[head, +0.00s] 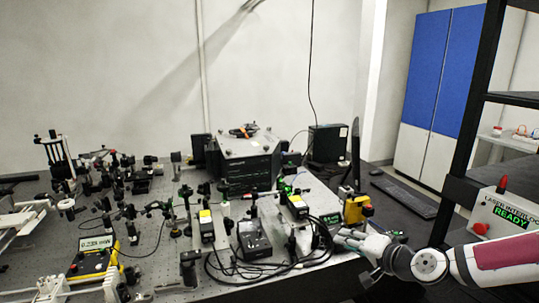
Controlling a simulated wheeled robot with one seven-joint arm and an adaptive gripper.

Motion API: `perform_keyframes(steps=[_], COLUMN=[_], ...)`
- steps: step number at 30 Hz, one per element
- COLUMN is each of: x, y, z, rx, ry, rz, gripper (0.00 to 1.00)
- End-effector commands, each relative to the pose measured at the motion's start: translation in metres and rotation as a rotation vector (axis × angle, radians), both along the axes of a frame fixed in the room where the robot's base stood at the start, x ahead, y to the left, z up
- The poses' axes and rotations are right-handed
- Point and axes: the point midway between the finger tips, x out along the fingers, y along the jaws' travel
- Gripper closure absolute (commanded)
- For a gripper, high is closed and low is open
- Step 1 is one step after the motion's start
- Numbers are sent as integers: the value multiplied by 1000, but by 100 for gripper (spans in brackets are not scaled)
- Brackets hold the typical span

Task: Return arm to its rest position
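My arm (490,261), white with a dark red band, reaches in from the right edge in the head view. It bends at a round joint and ends near the front right edge of the optical bench (330,268). My gripper (352,240) is at the arm's far end, close to a yellow and black device (357,209) and the black cables. It is small and partly mixed with the clutter, so its fingers cannot be made out. I see no object clearly held in it.
Optical mounts and a black instrument box (245,162) crowd the bench. Black cables (250,283) loop near its front edge. A keyboard (404,197) lies behind my arm. A sign box reading READY (505,212) and a black shelf frame (477,100) stand at right.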

Motion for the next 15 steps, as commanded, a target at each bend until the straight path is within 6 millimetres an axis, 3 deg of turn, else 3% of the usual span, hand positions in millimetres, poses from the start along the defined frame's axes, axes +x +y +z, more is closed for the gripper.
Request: perform_keyframes(steps=[8, 15], x=[-25, -65], y=[22, 25], z=[-26, -41], rx=[-180, -450], ry=[124, 288], rz=[127, 263], gripper=[76, 76])
